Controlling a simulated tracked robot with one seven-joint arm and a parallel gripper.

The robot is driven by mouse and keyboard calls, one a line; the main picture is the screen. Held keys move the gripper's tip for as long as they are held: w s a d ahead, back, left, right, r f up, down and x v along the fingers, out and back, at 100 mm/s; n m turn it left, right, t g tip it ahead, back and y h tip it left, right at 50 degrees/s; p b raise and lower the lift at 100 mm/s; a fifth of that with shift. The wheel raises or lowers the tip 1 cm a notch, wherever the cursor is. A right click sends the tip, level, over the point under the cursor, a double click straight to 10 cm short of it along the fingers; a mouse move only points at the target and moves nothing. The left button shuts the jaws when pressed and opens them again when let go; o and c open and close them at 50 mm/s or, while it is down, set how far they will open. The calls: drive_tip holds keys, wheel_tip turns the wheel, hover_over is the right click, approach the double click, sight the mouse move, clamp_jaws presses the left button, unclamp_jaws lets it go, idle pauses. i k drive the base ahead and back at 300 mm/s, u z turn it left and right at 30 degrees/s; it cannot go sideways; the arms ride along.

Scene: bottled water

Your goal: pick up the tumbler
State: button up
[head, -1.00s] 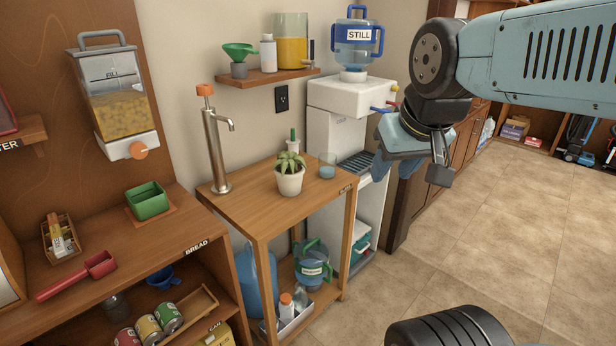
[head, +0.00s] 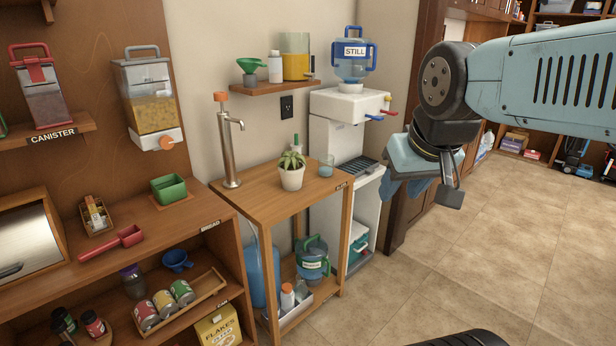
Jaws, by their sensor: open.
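The tumbler (head: 326,166) is a small clear bluish cup standing upright at the back right corner of the small wooden table (head: 242,195). It is right of the potted plant (head: 291,174). My gripper (head: 424,190) is open and appears empty, to the right of the tumbler in the head view and well apart from it. Part of the gripper is hidden by its own wrist, so the gap between its fingers is only partly seen.
A water dispenser (head: 338,104) with a bottle marked STILL (head: 353,55) stands behind the table. A metal tap (head: 228,140) rises at the table's left. A bread shelf (head: 165,225) stands at left. Tiled floor (head: 480,260) is clear at right.

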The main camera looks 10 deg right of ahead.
sight(326, 166)
drive_tip(key=z, duration=0.2)
drive_tip(key=i, duration=0.9)
drive_tip(key=u, duration=0.1)
